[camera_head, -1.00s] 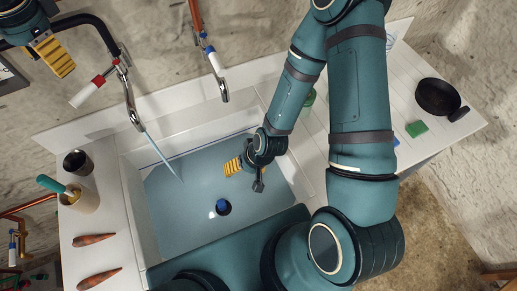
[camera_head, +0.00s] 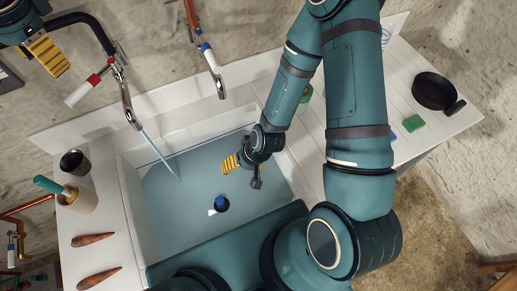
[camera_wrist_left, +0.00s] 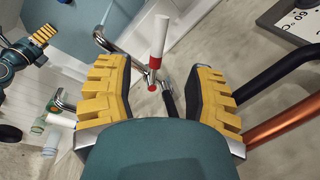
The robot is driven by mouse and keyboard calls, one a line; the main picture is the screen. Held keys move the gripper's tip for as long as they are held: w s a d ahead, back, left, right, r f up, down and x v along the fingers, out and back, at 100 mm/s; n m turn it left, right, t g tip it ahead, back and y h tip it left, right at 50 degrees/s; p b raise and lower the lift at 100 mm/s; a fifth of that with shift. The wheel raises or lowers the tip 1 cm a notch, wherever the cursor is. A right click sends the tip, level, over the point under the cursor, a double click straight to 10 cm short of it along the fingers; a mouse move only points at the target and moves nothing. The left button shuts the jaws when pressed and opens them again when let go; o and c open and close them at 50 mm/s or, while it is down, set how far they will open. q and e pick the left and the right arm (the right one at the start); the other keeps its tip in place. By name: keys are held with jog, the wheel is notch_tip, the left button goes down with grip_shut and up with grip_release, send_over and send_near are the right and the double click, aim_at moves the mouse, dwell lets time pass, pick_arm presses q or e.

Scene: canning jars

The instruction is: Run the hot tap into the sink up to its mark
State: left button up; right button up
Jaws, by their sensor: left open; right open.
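The hot tap, with a red band and white lever (camera_head: 80,94), is on the wall at the left. A thin stream of water (camera_head: 158,155) runs from its spout (camera_head: 130,115) into the sink (camera_head: 145,212). Bluish water (camera_head: 185,215) covers the sink floor. A thin dark line (camera_head: 200,146) runs along the back wall near the water's edge; I cannot tell if it is the mark. My left gripper (camera_head: 48,55) is open near the tap; in the left wrist view the lever (camera_wrist_left: 160,38) shows between its fingers, apart from them. My right gripper (camera_head: 240,166) is open over the sink.
A second tap with a blue band (camera_head: 207,55) hangs to the right. A blue plug (camera_head: 221,203) is in the sink. A black pan (camera_head: 434,91) and green sponge (camera_head: 413,123) lie right.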

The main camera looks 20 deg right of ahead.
aim_at(78, 91)
pick_arm(q)
jog(key=f, duration=0.4)
jog(key=w+f, duration=0.1)
jog(key=f, duration=0.2)
jog(key=w+f+p, duration=0.1)
jog(key=f, duration=0.3)
jog(key=shift+w+a+f, duration=0.2)
jog(key=shift+a+f, duration=0.05)
jog(key=shift+f, duration=0.1)
dwell(0.3)
grip_shut()
